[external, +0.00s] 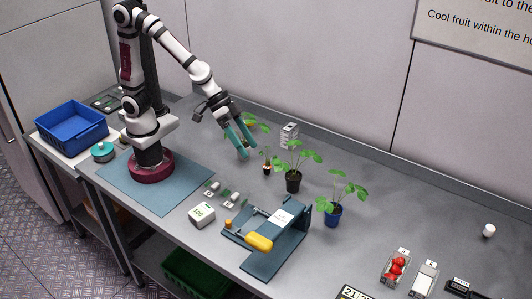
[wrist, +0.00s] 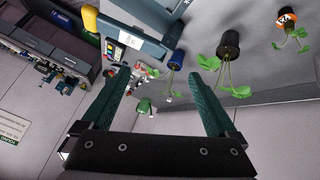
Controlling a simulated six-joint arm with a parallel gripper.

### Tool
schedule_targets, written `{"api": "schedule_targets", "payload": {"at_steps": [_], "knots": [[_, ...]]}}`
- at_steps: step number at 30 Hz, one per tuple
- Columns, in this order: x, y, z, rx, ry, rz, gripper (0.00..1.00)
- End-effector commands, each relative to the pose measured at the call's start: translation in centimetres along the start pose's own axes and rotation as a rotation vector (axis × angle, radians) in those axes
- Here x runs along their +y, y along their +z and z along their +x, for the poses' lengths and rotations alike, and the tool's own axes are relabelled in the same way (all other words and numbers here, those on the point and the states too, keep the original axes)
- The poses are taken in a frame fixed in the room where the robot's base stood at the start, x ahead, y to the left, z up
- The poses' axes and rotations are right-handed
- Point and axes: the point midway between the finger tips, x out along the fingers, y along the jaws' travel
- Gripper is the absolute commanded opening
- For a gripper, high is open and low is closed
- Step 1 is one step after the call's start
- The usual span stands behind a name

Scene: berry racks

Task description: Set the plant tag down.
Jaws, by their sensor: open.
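My gripper (external: 247,153) has two teal fingers, spread apart, above the back of the bench in the external view. In the wrist view the open fingers (wrist: 158,76) have nothing between their tips. I cannot pick out the plant tag with certainty. A plant in a black pot (external: 293,184) stands right of my gripper, and one in a blue pot (external: 333,215) stands farther right. A small seedling with an orange base (external: 267,168) stands close to my gripper's right. Its orange and white base (wrist: 287,18) shows in the wrist view. Another plant is partly hidden behind my fingers.
A blue-grey rack (external: 275,258) with a yellow handle stands at the front. A white box (external: 201,215) and small white pieces (external: 232,199) lie left of it. A blue bin (external: 71,125) is left.

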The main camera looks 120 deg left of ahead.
Motion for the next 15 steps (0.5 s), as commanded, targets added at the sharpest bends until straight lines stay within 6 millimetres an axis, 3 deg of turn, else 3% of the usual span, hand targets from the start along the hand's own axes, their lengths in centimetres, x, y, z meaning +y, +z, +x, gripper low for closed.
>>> {"api": "schedule_targets", "payload": {"at_steps": [1,2,3,6,10,15], "knots": [[2.4,4.9,-3.2,-0.142,0.068,0.203,0.94],[2.7,8.2,-5.2,-0.242,0.084,0.325,0.94],[1.9,12.1,-7.8,-0.365,0.078,0.476,0.94],[-2.8,18.1,-13.0,-0.598,-0.02,0.758,0.94],[-7.2,20.3,-16.6,-0.74,-0.145,0.927,0.94],[-8.2,20.5,-17.3,-0.768,-0.174,0.955,0.94]]}}
